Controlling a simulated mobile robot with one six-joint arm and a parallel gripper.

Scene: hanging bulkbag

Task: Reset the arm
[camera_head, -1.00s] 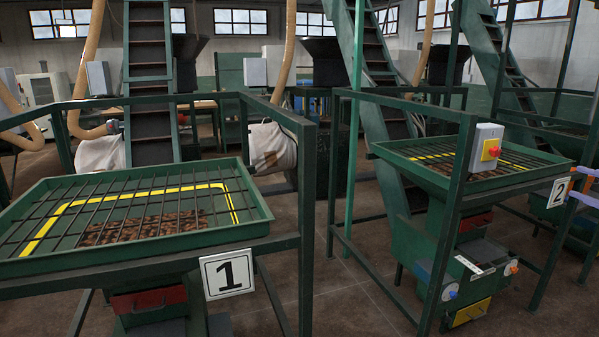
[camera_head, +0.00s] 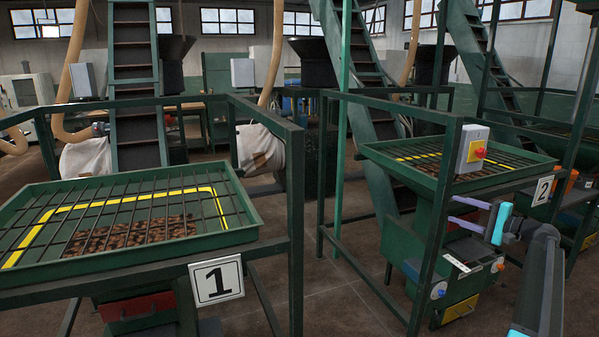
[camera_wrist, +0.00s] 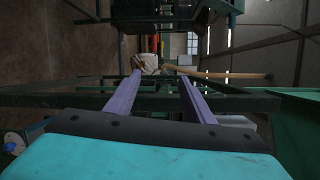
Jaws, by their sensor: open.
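My gripper (camera_head: 451,209) is in the head view at the right, in front of the green frame of station 2. Its two purple fingers point left and stand apart, with nothing between them. My arm comes up from the lower right behind it, with cyan and dark grey parts. In the wrist view my gripper (camera_wrist: 159,78) also shows two purple fingers spread apart and empty, reaching away from a dark and cyan palm. A pale bag (camera_wrist: 146,63) lies beyond the fingertips; whether it is near cannot be told.
Station 1's green tray (camera_head: 243,213), with a bar grid and brown material, stands at the left. White bags (camera_head: 90,158) hang behind. Brown floor (camera_head: 335,285) lies open between the stations.

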